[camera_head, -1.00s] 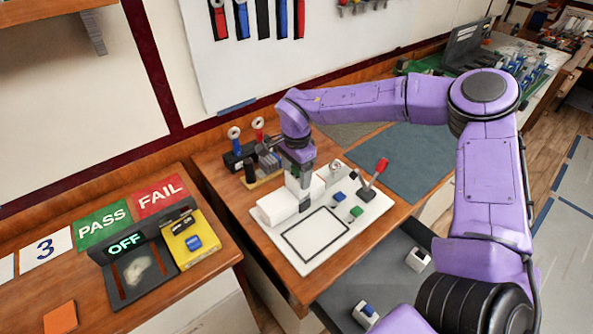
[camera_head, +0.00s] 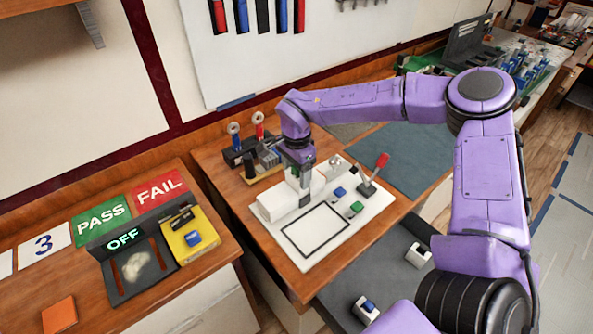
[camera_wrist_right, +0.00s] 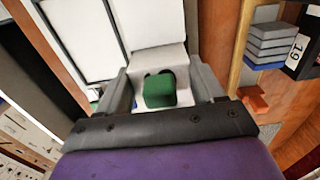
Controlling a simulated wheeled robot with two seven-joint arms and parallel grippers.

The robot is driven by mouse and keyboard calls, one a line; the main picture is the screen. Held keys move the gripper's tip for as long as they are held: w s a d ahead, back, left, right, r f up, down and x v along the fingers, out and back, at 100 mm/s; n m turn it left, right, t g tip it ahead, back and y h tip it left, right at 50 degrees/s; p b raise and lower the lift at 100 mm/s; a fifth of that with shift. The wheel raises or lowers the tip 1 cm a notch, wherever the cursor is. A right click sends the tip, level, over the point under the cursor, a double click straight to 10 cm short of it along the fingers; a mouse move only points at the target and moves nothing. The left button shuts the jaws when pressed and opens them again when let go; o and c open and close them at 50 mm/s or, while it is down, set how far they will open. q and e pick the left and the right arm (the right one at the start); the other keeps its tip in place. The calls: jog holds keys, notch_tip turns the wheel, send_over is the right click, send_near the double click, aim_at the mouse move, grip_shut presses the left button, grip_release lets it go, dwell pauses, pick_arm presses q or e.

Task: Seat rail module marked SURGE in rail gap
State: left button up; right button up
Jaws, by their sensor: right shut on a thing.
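My right gripper (camera_head: 303,186) is over the white board (camera_head: 352,235), at the row of white blocks (camera_head: 280,203) along its back left part. In the right wrist view its fingers (camera_wrist_right: 162,92) are shut on a white module with a green block (camera_wrist_right: 159,91) on its face. I cannot read a SURGE mark on it. In the head view the arm and fingers mostly hide the held module. I cannot tell if it touches the row or sits in a gap. My left gripper is not in view.
The board also has a black outlined rectangle (camera_head: 315,230), a blue block (camera_head: 339,192), a green block (camera_head: 356,208) and a red-handled lever (camera_head: 375,176). A tool holder (camera_head: 240,150) stands behind. White modules (camera_head: 418,255) lie on the lower grey surface. An OFF device (camera_head: 133,262) is left.

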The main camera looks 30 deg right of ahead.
jog(key=shift+f+b, duration=0.5)
jog(key=shift+f, duration=0.7)
jog(key=o, duration=1.3)
jog(key=shift+r, duration=0.15)
notch_tip(320, 180, up, 10)
jog(key=shift+r+b, duration=0.2)
jog(key=shift+b, duration=0.75)
